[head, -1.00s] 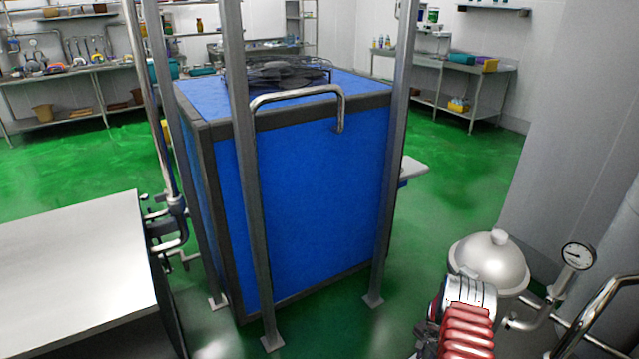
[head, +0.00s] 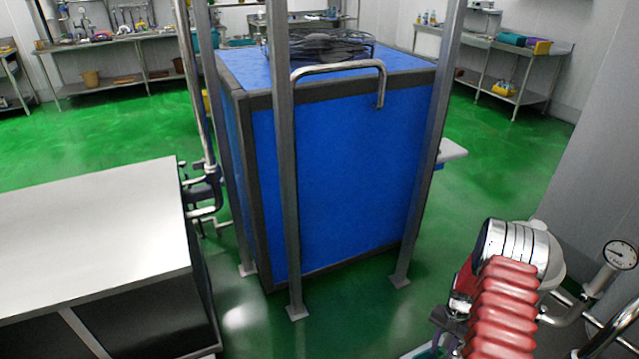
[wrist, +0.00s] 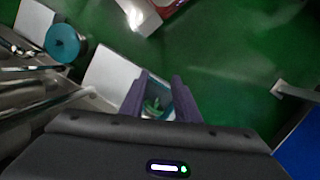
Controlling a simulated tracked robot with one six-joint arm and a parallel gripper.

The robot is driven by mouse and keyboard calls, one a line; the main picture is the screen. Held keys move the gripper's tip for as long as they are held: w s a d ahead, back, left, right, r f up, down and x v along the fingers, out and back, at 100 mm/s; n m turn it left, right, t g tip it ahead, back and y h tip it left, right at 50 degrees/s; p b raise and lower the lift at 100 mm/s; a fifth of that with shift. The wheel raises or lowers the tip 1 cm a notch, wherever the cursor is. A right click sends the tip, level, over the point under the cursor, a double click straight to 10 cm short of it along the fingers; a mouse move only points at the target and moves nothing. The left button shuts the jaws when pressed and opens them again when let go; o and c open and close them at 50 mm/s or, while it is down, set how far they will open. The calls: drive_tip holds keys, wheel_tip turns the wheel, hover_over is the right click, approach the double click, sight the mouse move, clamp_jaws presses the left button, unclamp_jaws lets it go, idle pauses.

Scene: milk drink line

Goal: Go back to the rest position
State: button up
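My gripper (wrist: 160,98) shows in the wrist view as two purple fingers below the middle, with a gap between them. A green and pale shape (wrist: 154,106) shows through the gap. In the head view my red ribbed arm is at the lower right, and the gripper is mostly hidden at the bottom edge.
A blue cabinet (head: 345,190) with grey posts stands ahead. A steel-topped table (head: 90,230) is at the left. A pressure gauge (head: 620,254) and pipes are close at the right. Green floor (head: 110,140) is free behind the table.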

drive_tip(key=s+a+r+n, duration=0.1)
drive_tip(key=a+r, duration=0.3)
drive_tip(key=r, duration=0.5)
drive_tip(key=a+r+n, duration=0.2)
drive_tip(key=a+r, duration=0.1)
drive_tip(key=r, duration=0.7)
drive_tip(key=s+a+r+n, duration=0.1)
drive_tip(key=a+r, duration=0.3)
drive_tip(key=r, duration=0.5)
drive_tip(key=s+a+r+n+t, duration=0.2)
drive_tip(key=s+a+r, duration=0.3)
drive_tip(key=r, duration=0.3)
drive_tip(key=s+a+r+n+t+h, duration=0.1)
drive_tip(key=s+a+r+t, duration=0.2)
drive_tip(key=r, duration=0.6)
drive_tip(key=s+a+r+n+t, duration=0.2)
drive_tip(key=s+a+r+t, duration=0.1)
drive_tip(key=s+a+r, duration=0.4)
wheel_tip(320, 180, up, 2)
drive_tip(key=shift+s+a+r+n, duration=0.1)
drive_tip(key=shift+s+a+n, duration=0.15)
drive_tip(key=shift+a, duration=0.55)
drive_tip(key=shift+d, duration=0.1)
